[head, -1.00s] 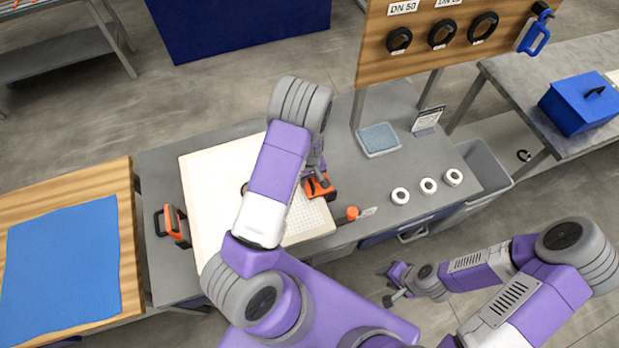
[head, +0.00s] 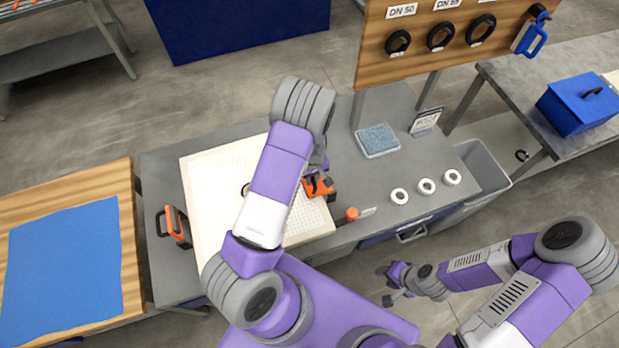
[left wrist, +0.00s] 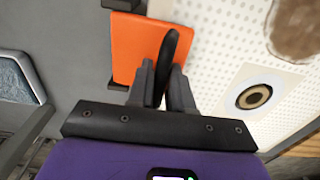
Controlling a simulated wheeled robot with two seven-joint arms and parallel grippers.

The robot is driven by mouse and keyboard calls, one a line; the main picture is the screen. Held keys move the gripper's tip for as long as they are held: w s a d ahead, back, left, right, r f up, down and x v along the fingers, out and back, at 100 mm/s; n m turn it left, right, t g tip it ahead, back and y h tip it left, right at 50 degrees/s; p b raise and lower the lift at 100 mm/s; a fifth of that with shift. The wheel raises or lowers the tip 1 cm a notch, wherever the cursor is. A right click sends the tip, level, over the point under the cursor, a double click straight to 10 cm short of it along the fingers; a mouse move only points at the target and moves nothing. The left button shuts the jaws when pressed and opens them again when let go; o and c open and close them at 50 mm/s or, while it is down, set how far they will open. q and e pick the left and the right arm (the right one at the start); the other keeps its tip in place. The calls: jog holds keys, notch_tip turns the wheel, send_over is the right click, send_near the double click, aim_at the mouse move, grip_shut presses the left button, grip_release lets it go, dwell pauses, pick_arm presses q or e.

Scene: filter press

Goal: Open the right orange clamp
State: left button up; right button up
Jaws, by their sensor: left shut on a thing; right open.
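The right orange clamp (head: 325,187) sits at the right edge of the white perforated filter plate (head: 210,180); my left arm partly covers it in the head view. The left wrist view shows the clamp's orange body (left wrist: 132,48) and its black lever (left wrist: 172,50). My left gripper (left wrist: 163,82) is shut on the lever, one finger on each side of it. The left orange clamp (head: 174,225) is at the plate's left edge. My right gripper (head: 388,284) is open and empty, low at the right, away from the clamps.
An orange-handled tool (head: 351,214) lies beside the right clamp. Several white rings, among them one (head: 399,196), and a blue-grey pad (head: 377,140) lie on the grey table. A grey bin (head: 485,165) stands at its right end. A round hole (left wrist: 254,97) shows in the plate.

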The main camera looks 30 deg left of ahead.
pick_arm(q)
jog(key=shift+w+d+r, duration=0.15)
jog(key=shift+d, duration=0.05)
jog(key=shift+w+d+r+p, duration=0.35)
jog(key=shift+w+d+r, duration=0.05)
jog(key=shift+d+r, duration=0.05)
jog(key=shift+w+d, duration=0.15)
jog(key=shift+o, duration=0.6)
jog(key=shift+w+d+r, duration=0.3)
jog(key=shift+w+d, duration=0.15)
jog(key=shift+w, duration=0.05)
jog(key=shift+d, duration=0.1)
jog(key=shift+c, duration=0.6)
jog(key=shift+w, duration=0.1)
